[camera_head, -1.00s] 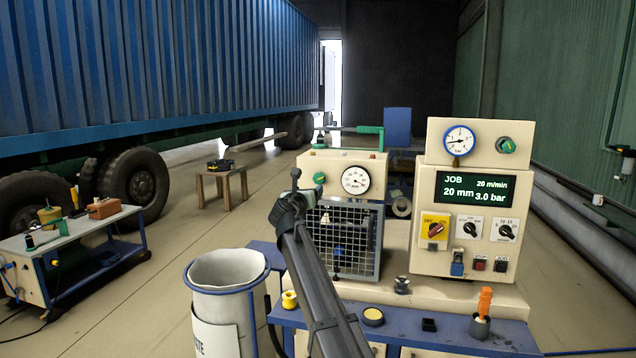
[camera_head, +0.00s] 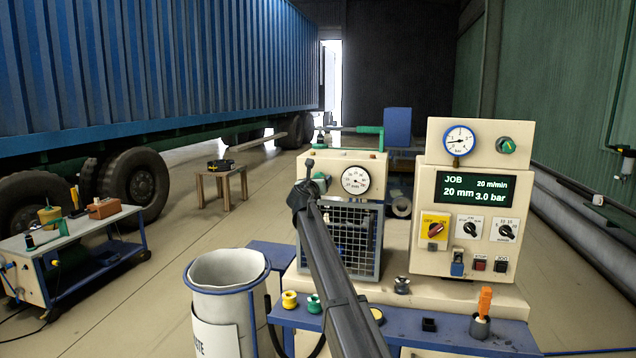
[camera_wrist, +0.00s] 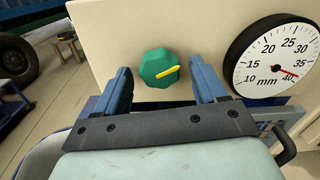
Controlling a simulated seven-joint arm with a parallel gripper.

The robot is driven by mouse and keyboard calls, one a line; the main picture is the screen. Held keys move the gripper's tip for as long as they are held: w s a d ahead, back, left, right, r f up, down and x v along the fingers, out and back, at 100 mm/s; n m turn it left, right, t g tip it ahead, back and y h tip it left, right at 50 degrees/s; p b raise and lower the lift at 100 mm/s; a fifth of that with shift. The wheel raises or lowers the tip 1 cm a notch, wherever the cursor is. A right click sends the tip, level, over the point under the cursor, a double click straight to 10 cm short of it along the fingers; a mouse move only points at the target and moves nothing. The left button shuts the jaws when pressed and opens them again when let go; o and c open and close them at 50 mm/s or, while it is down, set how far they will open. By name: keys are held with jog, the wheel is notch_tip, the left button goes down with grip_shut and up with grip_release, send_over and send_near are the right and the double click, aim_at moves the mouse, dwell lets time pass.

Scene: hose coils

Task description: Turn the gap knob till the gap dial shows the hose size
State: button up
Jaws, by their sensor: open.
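The gap knob (camera_wrist: 160,68) is green with a yellow pointer tilted slightly up to the right. The gap dial (camera_wrist: 274,62) is right of it, a white face marked in mm, its red-tipped needle close to 40. In the head view the dial (camera_head: 355,181) is on the cream machine's top panel. The job display (camera_head: 475,188) reads 20 mm, 20 m/min, 3.0 bar. My gripper (camera_wrist: 163,84) is open and empty, its blue fingers at either side of the knob; contact cannot be told. In the head view my gripper (camera_head: 309,165) partly hides the knob.
A mesh guard (camera_head: 350,240) is below the dial. A control panel (camera_head: 465,265) with switches and a pressure gauge (camera_head: 459,140) stands to the right. A waste bin (camera_head: 228,270) is at front left. Small spools (camera_head: 290,299) sit on the blue bench.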

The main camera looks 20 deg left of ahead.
jog(key=shift+w, duration=0.2)
jog(key=shift+c, duration=0.3)
jog(key=c, duration=1)
